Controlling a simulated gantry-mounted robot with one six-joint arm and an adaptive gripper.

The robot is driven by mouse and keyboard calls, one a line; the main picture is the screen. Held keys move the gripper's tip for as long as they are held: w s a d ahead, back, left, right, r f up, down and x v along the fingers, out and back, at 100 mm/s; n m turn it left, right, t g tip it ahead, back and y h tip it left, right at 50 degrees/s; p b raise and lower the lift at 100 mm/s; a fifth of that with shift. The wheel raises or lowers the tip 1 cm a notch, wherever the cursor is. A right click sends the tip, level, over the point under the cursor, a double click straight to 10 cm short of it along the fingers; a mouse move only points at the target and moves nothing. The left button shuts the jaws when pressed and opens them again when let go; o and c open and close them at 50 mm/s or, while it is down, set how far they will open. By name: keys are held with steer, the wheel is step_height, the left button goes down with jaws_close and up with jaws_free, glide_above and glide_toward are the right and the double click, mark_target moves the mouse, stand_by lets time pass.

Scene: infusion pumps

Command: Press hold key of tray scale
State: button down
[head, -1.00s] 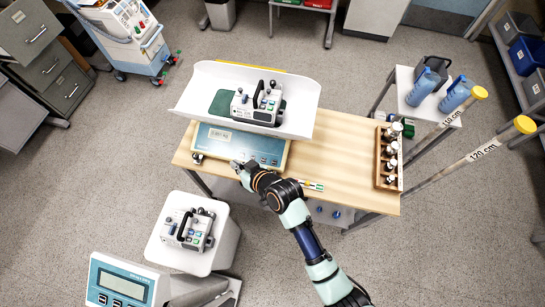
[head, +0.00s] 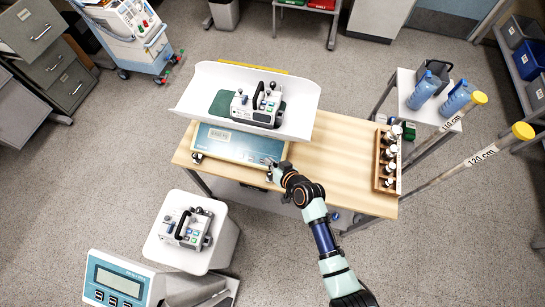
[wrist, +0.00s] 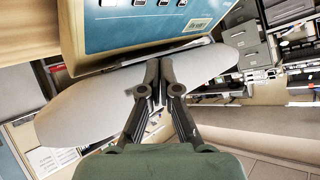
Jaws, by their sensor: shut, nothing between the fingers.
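The tray scale has a white curved tray (head: 200,90) on top and a blue front panel (head: 225,141) on the wooden table; the panel also shows in the wrist view (wrist: 130,32). Several small pale keys (wrist: 140,2) line the panel at the top edge of the wrist view, partly cut off. I cannot read which is the hold key. My gripper (head: 268,162) is at the right end of the panel in the head view. In the wrist view my gripper (wrist: 159,63) has its fingertips together and empty, just below the panel's edge. I cannot tell whether they touch it.
A wooden rack (head: 378,160) with bottles stands at the table's right. Another pump (head: 187,228) sits on a white stand (head: 220,253) front left. A second scale (head: 121,282) is at the bottom left.

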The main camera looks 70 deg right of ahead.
steer(key=d+f+b, duration=0.1)
steer(key=f+b, duration=0.1)
steer(key=d+f+b, duration=0.1)
steer(key=f+b, duration=0.2)
steer(key=d+f+b, duration=0.1)
steer(key=f+b, duration=0.1)
steer(key=shift+w+d+f+b, duration=0.1)
steer(key=shift+f+b, duration=0.1)
steer(key=shift+b, duration=0.2)
steer(key=shift+f, duration=0.15)
stand_by(0.8)
steer(key=shift+d+f+b, duration=0.15)
steer(key=shift+f+b, duration=0.1)
steer(key=shift+b, duration=0.2)
steer(key=shift+d+f+b, duration=0.15)
steer(key=shift+f+b, duration=0.2)
stand_by(0.4)
steer(key=shift+a+r+p, duration=0.3)
steer(key=shift+r+p, duration=0.4)
steer(key=shift+p, duration=0.1)
steer(key=r+p, duration=0.1)
steer(key=a+r+p, duration=0.1)
steer(key=r+p, duration=0.1)
steer(key=a+r+p, duration=0.1)
steer(key=p, duration=0.1)
steer(key=shift+r, duration=0.3)
